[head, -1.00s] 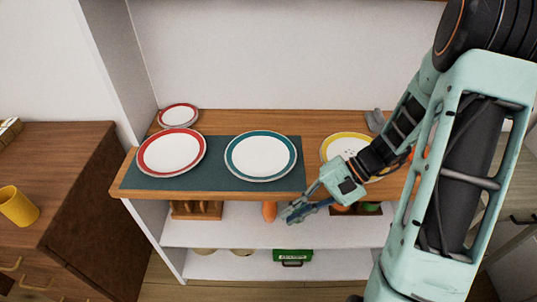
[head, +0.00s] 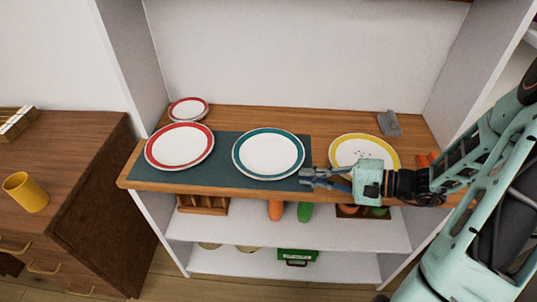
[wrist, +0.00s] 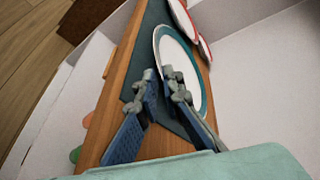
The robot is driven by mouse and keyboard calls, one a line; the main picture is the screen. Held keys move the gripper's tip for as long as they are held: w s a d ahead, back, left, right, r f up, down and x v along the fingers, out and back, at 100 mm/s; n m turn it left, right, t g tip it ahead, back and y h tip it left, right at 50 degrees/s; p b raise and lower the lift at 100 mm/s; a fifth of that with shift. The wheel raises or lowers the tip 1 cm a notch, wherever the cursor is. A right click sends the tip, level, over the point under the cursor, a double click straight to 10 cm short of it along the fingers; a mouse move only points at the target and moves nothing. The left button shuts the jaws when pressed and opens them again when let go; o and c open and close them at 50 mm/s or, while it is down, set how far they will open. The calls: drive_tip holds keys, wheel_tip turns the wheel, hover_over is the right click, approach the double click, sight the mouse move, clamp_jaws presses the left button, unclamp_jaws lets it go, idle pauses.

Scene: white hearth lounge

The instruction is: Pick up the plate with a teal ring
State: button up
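The plate with a teal ring (head: 268,154) lies flat on a dark teal mat (head: 222,183) on the wooden shelf top, white in the middle. It also shows in the wrist view (wrist: 184,68). My gripper (head: 308,178) is just right of the plate's near right rim, pointing left. In the wrist view my gripper (wrist: 160,80) has its two blue fingers apart with nothing held between them. The right finger overlaps the plate's near rim in that view. I cannot tell whether it touches the plate.
A red-ringed plate (head: 180,146) lies left on the mat, with a smaller red-rimmed plate (head: 188,109) behind it. A yellow-ringed plate (head: 365,147) lies right, behind my gripper. A grey object (head: 389,124) stands behind that. The shelf's side walls bound both ends.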

sight(285, 174)
drive_tip(key=x, duration=0.5)
drive_tip(key=shift+a, duration=0.25)
clamp_jaws()
drive_tip(key=shift+r, duration=0.15)
